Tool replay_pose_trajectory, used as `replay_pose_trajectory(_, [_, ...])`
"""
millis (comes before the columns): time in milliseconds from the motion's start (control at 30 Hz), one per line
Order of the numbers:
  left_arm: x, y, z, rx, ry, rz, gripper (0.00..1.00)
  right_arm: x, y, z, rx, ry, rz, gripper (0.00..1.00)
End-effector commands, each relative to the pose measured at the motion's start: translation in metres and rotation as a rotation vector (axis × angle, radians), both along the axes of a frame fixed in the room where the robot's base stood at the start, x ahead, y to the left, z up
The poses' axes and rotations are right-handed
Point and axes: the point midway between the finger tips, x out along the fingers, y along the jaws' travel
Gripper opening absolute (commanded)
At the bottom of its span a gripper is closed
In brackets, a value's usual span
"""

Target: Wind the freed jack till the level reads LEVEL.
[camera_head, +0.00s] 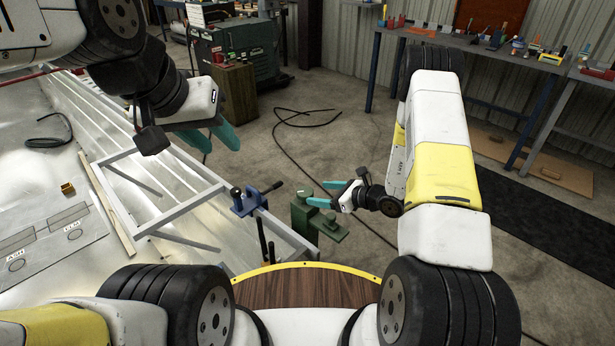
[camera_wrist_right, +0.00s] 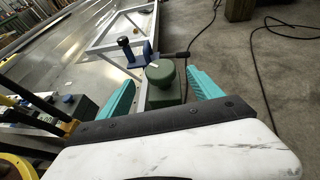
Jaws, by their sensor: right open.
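A green block-like device with a round knob, which looks like the jack (camera_head: 304,214), stands beside the aluminium frame in the head view. In the right wrist view its green knob (camera_wrist_right: 160,73) shows between my fingers. My right gripper (camera_head: 326,194) is open, its teal fingers on either side of the knob; whether they touch it I cannot tell. My left gripper (camera_head: 215,142) is open and empty, raised over the frame, far from the jack. I cannot make out a level or its reading.
A blue clamp (camera_head: 247,203) with a dark knob sits on the aluminium frame (camera_head: 215,191), left of the jack. A small brass block (camera_head: 67,188) lies on the metal sheet. A black cable (camera_head: 305,113) runs over the floor. A tool bench (camera_head: 468,42) stands at the back right.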

Motion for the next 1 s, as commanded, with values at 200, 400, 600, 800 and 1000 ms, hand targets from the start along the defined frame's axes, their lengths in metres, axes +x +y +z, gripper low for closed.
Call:
replay_pose_trajectory(200, [0.0,0.0,0.0,0.0,0.0,0.0,0.36,0.015,0.024,-0.012,-0.001,0.0,0.002,0.74])
replay_pose_trajectory(400, [0.0,0.0,0.0,0.0,0.0,0.0,0.36,0.032,0.046,-0.024,0.001,0.0,0.003,0.74])
replay_pose_trajectory(600, [0.0,0.0,0.0,0.0,0.0,0.0,0.36,0.039,0.056,-0.029,0.002,0.0,0.001,0.74])
replay_pose_trajectory(800, [0.0,0.0,0.0,0.0,0.0,0.0,0.36,0.04,0.057,-0.029,0.002,0.001,0.0,0.74])
replay_pose_trajectory(1000, [0.0,0.0,0.0,0.0,0.0,0.0,0.36,0.04,0.057,-0.029,0.003,0.001,0.0,0.45])
